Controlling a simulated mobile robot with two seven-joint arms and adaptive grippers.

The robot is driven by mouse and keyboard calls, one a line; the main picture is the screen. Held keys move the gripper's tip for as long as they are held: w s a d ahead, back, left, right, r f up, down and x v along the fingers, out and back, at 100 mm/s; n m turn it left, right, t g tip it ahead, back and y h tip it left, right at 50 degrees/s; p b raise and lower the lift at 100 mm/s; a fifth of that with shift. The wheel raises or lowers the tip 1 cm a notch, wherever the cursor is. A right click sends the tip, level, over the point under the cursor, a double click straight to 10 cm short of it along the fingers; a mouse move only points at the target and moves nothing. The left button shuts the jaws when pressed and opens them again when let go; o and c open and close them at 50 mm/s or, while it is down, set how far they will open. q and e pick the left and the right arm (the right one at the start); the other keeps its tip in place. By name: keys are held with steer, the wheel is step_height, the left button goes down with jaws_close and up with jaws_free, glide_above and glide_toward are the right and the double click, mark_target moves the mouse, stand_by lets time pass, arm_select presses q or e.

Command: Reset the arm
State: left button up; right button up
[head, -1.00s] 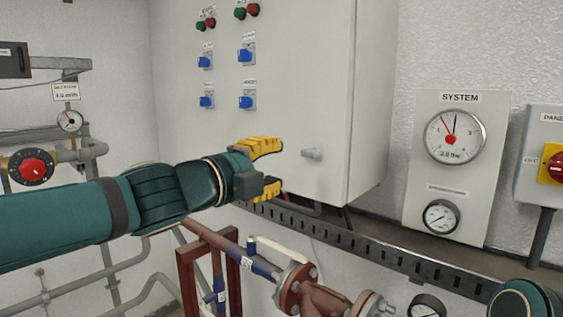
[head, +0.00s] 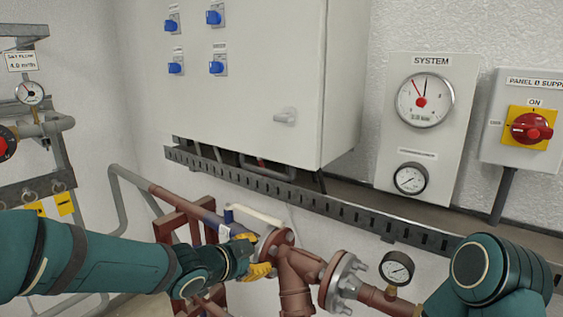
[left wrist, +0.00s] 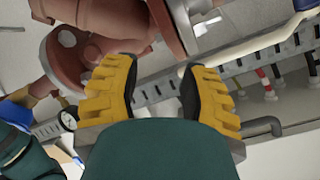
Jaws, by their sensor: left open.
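My left gripper (head: 252,257) has yellow fingers and is low in the head view, in front of the brown flanged pipework (head: 294,270). In the left wrist view its two yellow fingers (left wrist: 158,82) are spread apart with nothing between them. A white-handled lever (head: 256,214) runs just above the gripper in the head view. I cannot tell whether the fingers touch the pipe. My right arm (head: 500,275) shows at the lower right, but its gripper is out of view.
A grey control cabinet (head: 262,100) with blue switches hangs above a slotted cable tray (head: 290,192). A SYSTEM gauge panel (head: 426,130) and a red rotary switch (head: 531,128) are to the right. A small gauge (head: 397,267) stands on the pipework.

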arm_select(q)
steer(key=s+a+f+n+g+y, duration=0.1)
steer(key=s+f+n+g, duration=0.15)
steer(key=f, duration=0.55)
steer(key=s+f+n+g, duration=0.1)
steer(key=s+f+n, duration=0.15)
steer(key=f, duration=0.55)
steer(key=s+a+f+n+g+y, duration=0.2)
steer(key=s+f+n+g, duration=0.3)
steer(key=s+f+n, duration=0.6)
steer(key=s+a+f, duration=0.1)
steer(key=s+f, duration=0.5)
steer(key=f, duration=0.2)
steer(key=shift+s+f+y, duration=0.3)
steer(key=shift+f, duration=0.05)
steer(key=shift+a+g, duration=0.1)
steer(key=shift+g, duration=0.15)
